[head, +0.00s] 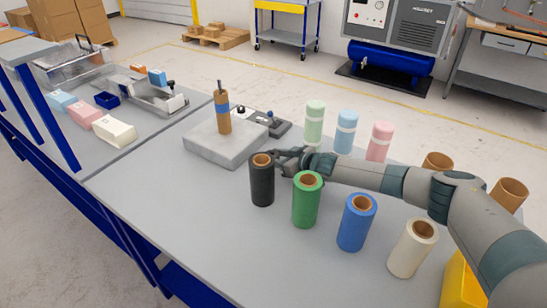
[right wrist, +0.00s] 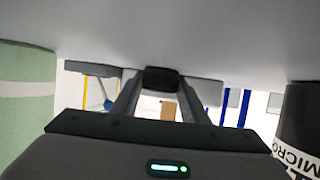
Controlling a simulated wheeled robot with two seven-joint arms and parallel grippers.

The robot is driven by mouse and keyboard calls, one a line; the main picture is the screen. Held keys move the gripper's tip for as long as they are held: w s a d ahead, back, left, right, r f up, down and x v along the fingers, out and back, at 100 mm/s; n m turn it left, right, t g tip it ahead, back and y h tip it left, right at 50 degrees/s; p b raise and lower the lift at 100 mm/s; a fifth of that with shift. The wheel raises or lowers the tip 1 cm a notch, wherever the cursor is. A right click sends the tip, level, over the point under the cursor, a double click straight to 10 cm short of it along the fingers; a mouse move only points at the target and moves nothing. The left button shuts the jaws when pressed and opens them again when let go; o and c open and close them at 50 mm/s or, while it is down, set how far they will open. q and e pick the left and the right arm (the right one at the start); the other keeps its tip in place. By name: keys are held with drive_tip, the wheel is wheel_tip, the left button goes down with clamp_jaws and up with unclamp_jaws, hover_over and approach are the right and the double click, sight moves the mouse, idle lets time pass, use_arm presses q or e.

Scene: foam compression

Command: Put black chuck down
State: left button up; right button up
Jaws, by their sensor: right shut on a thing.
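My right gripper (head: 286,157) reaches in from the right, low over the table, just behind and to the right of a tall black roll (head: 262,187). In the right wrist view the gripper (right wrist: 160,80) is shut on a small black block, which I take to be the black chuck (right wrist: 160,77). The chuck sits between the fingertips, close to the grey tabletop; I cannot tell whether it touches. In the head view the chuck is mostly hidden by the gripper and the black roll. My left gripper is not in view.
Green (head: 307,202), blue (head: 356,224) and cream (head: 412,250) rolls stand in front of my right arm. Pale green (head: 314,124), pale blue (head: 346,132) and pink (head: 379,142) rolls stand behind. The left front table is clear.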

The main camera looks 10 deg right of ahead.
drive_tip(key=shift+s+f, duration=0.15)
drive_tip(key=shift+f, duration=0.25)
drive_tip(key=shift+s+f, duration=0.2)
drive_tip(key=shift+f, duration=0.1)
drive_tip(key=o, duration=1.1)
drive_tip(key=shift+a+f, duration=0.1)
drive_tip(key=shift+w+r+p, duration=0.1)
drive_tip(key=shift+r+p, duration=0.2)
drive_tip(key=shift+r, duration=0.25)
drive_tip(key=shift+d+f, duration=0.15)
drive_tip(key=shift+d, duration=0.05)
drive_tip(key=v, duration=0.4)
drive_tip(key=b+v, duration=0.1)
drive_tip(key=v, duration=0.3)
drive_tip(key=r+b+v, duration=0.1)
drive_tip(key=v, duration=0.2)
drive_tip(key=shift+d+r, duration=0.15)
